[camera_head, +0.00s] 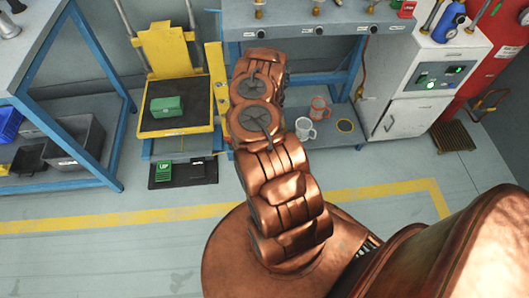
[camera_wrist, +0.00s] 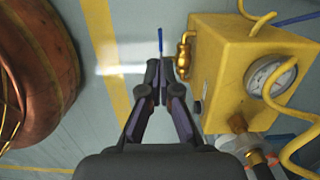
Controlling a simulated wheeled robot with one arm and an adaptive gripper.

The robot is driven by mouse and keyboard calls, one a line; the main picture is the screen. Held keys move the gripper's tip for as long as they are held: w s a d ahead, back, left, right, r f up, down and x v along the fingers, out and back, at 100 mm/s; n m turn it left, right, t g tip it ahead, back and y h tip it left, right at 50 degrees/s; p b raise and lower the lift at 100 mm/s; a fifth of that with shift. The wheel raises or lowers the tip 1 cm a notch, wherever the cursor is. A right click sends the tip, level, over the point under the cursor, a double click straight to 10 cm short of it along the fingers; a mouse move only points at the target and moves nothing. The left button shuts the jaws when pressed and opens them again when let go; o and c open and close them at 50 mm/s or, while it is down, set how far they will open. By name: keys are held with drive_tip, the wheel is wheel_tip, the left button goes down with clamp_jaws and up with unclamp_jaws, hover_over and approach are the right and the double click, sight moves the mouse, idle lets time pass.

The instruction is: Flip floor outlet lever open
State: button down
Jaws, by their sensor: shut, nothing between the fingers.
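In the wrist view, my gripper (camera_wrist: 160,70) is shut, with its two dark fingertips together and nothing between them. A thin blue lever (camera_wrist: 161,42) shows just beyond the fingertips, by a brass valve (camera_wrist: 184,55) on the side of a yellow box (camera_wrist: 228,62). I cannot tell if the fingertips touch the lever. Another blue lever (camera_wrist: 298,18) shows at the top right of the box. Which of them is the floor outlet lever is not clear. In the head view my arm hides my gripper and the yellow box.
A pressure gauge (camera_wrist: 272,76) and yellow hoses (camera_wrist: 292,104) sit right of my gripper. In the head view, a blue-framed bench (camera_head: 300,18) stands behind my arm, a yellow cart (camera_head: 170,50) at left and a white cabinet (camera_head: 412,92) at right. The front floor (camera_head: 100,250) is clear.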

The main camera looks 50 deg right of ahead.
drive_tip(key=shift+w+a+r+p, duration=0.2)
drive_tip(key=shift+r+p, duration=0.15)
drive_tip(key=shift+r, duration=0.5)
drive_tip(key=shift+w+a+r+p, duration=0.15)
drive_tip(key=shift+r+p, duration=0.15)
drive_tip(key=shift+r, duration=0.5)
